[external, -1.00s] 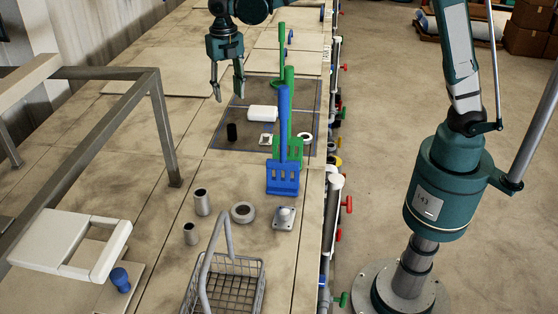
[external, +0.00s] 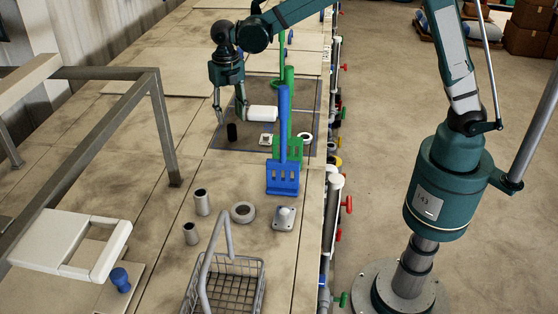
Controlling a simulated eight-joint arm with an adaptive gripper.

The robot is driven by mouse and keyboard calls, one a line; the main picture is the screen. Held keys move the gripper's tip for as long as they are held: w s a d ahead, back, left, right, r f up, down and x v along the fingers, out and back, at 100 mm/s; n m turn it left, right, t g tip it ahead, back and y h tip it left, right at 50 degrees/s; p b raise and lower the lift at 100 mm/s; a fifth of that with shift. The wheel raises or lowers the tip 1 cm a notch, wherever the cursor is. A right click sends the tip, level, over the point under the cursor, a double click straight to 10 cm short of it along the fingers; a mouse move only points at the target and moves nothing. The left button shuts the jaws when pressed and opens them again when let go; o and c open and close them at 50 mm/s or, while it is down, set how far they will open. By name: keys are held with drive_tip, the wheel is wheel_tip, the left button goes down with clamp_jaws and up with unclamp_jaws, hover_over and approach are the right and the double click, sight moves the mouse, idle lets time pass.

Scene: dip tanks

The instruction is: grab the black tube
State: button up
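The black tube (external: 232,132) is a short dark cylinder standing upright on the dark mat (external: 225,145), near the mat's left side. My gripper (external: 232,120) is open, pointing down. Its fingers are spread, with the left fingertip up and left of the tube and the right one up and right of it. The fingertips appear slightly above or behind the tube; I cannot tell the exact depth. Nothing is seen between the fingers.
A white cylinder (external: 263,113) lies close to the right finger. A small square part (external: 266,140) and a white ring (external: 305,138) are on the mat. Blue (external: 283,178) and green (external: 289,147) upright tools stand right. Grey tubes (external: 202,202) and a wire basket (external: 238,285) are nearer.

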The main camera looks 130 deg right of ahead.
sight(232, 132)
drive_tip(key=shift+f, duration=0.45)
drive_tip(key=shift+f+p, duration=0.35)
drive_tip(key=shift+f, duration=2.25)
drive_tip(key=c, duration=1.1)
